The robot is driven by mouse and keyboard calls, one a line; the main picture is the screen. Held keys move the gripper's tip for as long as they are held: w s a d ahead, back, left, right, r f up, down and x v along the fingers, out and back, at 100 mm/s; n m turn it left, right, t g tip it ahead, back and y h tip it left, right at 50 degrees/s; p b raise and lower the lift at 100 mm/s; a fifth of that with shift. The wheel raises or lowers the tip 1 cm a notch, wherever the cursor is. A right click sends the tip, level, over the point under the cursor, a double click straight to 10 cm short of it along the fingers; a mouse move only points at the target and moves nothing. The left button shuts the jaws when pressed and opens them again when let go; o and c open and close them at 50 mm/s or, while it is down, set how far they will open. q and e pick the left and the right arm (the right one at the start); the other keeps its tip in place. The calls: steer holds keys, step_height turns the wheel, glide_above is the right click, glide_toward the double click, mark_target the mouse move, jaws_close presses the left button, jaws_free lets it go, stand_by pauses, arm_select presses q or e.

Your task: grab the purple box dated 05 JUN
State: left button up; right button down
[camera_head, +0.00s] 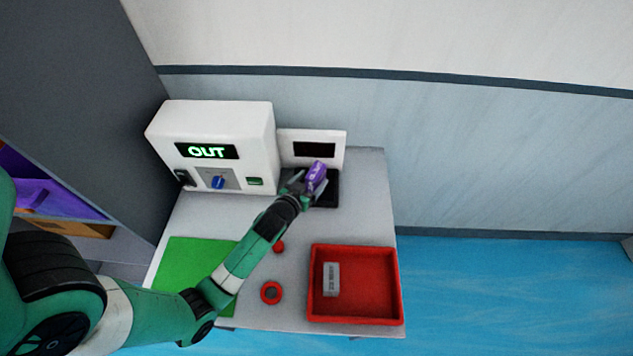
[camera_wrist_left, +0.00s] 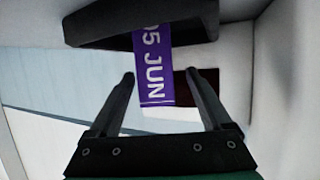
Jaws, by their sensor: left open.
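The purple box (camera_head: 316,174) shows at the black tray of the small white unit. In the left wrist view the purple box (camera_wrist_left: 153,75) carries pale lettering that reads "05 JUN", with the first digit partly cut off. My left gripper (camera_head: 300,183) is at the box's left side in the head view. In the left wrist view its two fingers (camera_wrist_left: 161,78) are apart, with the box's near end between their tips and gaps on both sides. A dark ledge hides the box's far end there. My right gripper is in neither view.
A white machine (camera_head: 208,125) with a lit "OUT" display stands left of the small white unit (camera_head: 338,138). A red tray (camera_head: 380,285) holding a grey labelled block (camera_head: 331,279), a green mat (camera_head: 190,255) and a red ring (camera_head: 271,292) lie nearer on the table.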

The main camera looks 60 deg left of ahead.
arm_select(q)
steer(key=shift+w+a+f, duration=0.2)
steer(key=shift+w, duration=0.1)
steer(key=shift+w+a+f, duration=0.1)
steer(key=shift+w+f, duration=0.1)
steer(key=b+x, duration=0.2)
steer(key=x, duration=0.2)
steer(key=shift+w+a, duration=0.1)
steer(key=shift+w, duration=0.25)
jaws_close()
